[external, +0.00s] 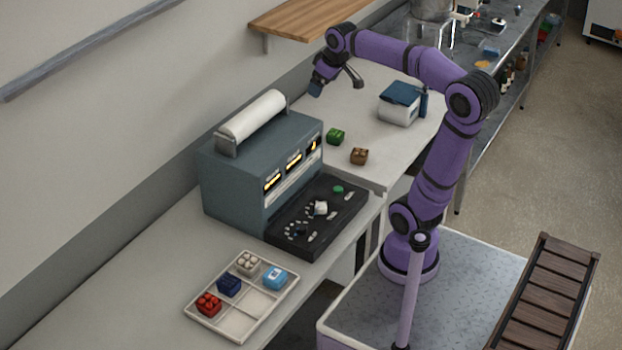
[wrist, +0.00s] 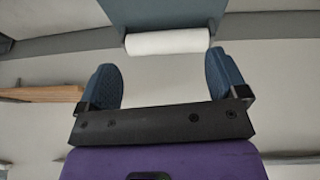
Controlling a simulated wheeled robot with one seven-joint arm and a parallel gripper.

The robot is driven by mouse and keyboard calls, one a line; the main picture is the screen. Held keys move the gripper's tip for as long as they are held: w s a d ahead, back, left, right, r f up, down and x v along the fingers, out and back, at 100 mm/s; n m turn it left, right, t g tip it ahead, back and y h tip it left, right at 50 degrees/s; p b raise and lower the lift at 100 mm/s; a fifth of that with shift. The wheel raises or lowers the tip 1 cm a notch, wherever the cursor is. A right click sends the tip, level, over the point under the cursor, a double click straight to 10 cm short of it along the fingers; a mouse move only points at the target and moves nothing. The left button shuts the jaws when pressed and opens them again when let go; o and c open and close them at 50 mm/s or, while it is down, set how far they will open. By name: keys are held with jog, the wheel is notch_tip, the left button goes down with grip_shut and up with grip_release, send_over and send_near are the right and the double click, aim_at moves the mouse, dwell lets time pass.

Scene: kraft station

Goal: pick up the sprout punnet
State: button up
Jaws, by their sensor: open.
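The green block-like item (external: 335,136), which I take to be the sprout punnet, sits on the light counter right of the grey-blue machine, behind a brown one (external: 359,156). Its fine detail is too small to make out. My gripper (external: 317,88) is raised above the counter, up and to the left of the green item and apart from it. In the wrist view its two blue fingers (wrist: 162,82) are spread with nothing between them. The green item does not show in the wrist view.
The grey-blue machine (external: 235,170) with a white roll (external: 252,116) stands left of the green item. A white box with a blue lid (external: 398,107) stands to its right. A sectioned tray (external: 235,325) holds several coloured items. A wooden shelf (external: 310,22) projects from the wall.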

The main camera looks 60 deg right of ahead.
jog(key=w+d, duration=0.8)
jog(key=w, duration=0.1)
jog(key=y, duration=0.1)
send_over(336, 132)
jog(key=s, duration=0.3)
notch_tip(336, 132, down, 40)
jog(key=shift+n, duration=0.3)
jog(key=x, duration=0.5)
jog(key=shift+f, duration=0.3)
jog(key=shift+s+x, duration=0.15)
jog(key=shift+x, duration=1.15)
jog(key=shift+s+x, duration=0.1)
jog(key=shift+x, duration=1.2)
jog(key=shift+f, duration=0.1)
jog(key=shift+c, duration=0.4)
